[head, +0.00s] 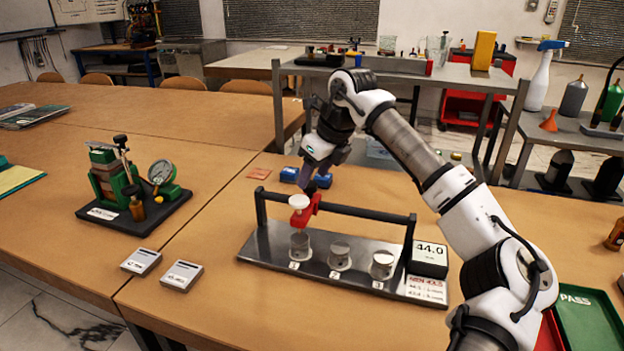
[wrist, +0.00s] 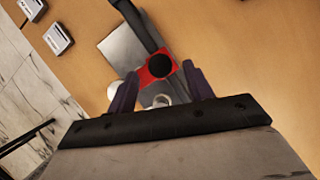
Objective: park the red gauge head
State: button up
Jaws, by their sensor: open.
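The red gauge head (head: 313,205) sits on the black rail (head: 364,211) of the grey metal rig base (head: 262,247), near the rail's left end above the post marked 1 (head: 299,246). A white disc (head: 299,202) is at its front. My gripper (head: 316,184) is just above and behind the head, pointing down. In the wrist view my open fingers (wrist: 160,86) lie on either side of the red head (wrist: 148,76), which shows a black round part. I cannot tell whether a finger touches it. The display (head: 430,252) reads 44.0.
Posts 2 (head: 339,256) and 3 (head: 382,264) stand to the right under the rail. Two small grey blocks (head: 182,275) lie left of the rig. A green fixture with a dial (head: 161,173) stands farther left. Red and green trays (head: 588,318) are at the right.

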jog(key=shift+x, duration=1.25)
jog(key=shift+a, duration=0.1)
grip_shut()
